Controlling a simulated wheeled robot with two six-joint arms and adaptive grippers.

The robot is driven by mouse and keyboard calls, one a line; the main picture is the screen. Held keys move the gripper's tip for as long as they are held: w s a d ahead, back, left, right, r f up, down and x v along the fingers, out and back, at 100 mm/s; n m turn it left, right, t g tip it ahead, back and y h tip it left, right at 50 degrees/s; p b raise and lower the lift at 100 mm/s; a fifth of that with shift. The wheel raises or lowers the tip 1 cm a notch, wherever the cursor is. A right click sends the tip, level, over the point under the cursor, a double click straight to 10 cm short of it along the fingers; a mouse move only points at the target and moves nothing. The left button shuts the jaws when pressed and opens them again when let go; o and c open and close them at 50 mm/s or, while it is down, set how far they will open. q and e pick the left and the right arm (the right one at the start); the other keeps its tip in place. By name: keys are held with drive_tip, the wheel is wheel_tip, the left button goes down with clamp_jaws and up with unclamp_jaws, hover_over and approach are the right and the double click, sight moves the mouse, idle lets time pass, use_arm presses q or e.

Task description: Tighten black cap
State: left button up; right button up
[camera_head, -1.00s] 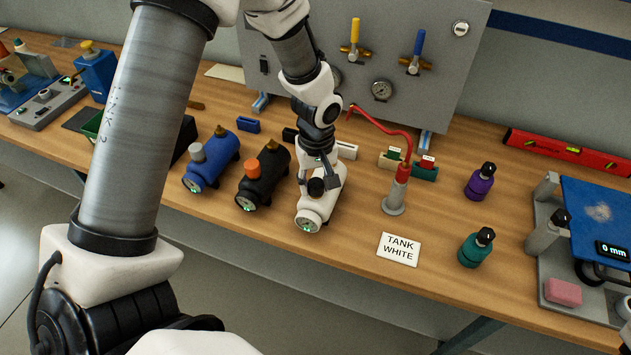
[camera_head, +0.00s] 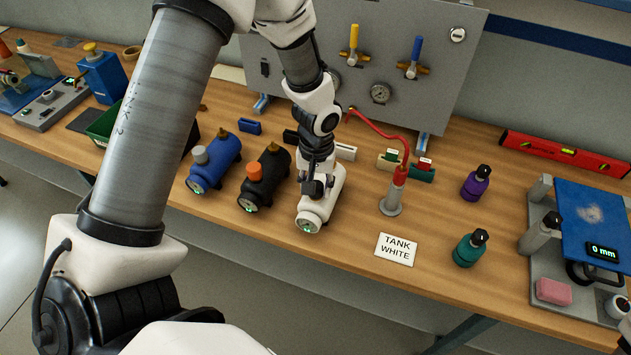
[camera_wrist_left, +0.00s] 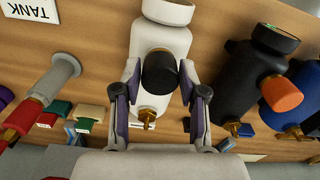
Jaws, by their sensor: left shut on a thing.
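The white tank (camera_head: 311,217) lies on the bench, its round gauge end facing the front edge. Its black cap (camera_wrist_left: 160,73) sits on top of the tank body. My left gripper (camera_head: 317,186) points down over the tank from above. In the left wrist view, its two fingers (camera_wrist_left: 160,80) stand on either side of the cap, shut on it. The cap is partly hidden by the fingers in the head view, and its thread cannot be seen. My right gripper is not in view.
A black tank with an orange cap (camera_head: 264,182) and a blue tank with a grey cap (camera_head: 213,163) stand close to the left. A grey stand with a red hose (camera_head: 395,195) is to the right. The "TANK WHITE" card (camera_head: 396,249) lies in front, with bare bench around it.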

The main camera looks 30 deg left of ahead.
use_arm(q)
drive_tip(key=shift+r+m+p, duration=0.2)
drive_tip(key=shift+m+p, duration=0.5)
drive_tip(key=shift+p, duration=0.05)
drive_tip(key=shift+o, duration=0.2)
drive_tip(key=shift+m+p, duration=0.55)
drive_tip(key=shift+m, duration=0.35)
drive_tip(key=shift+f+m, duration=0.2)
drive_tip(key=shift+m, duration=0.2)
drive_tip(key=o, duration=1)
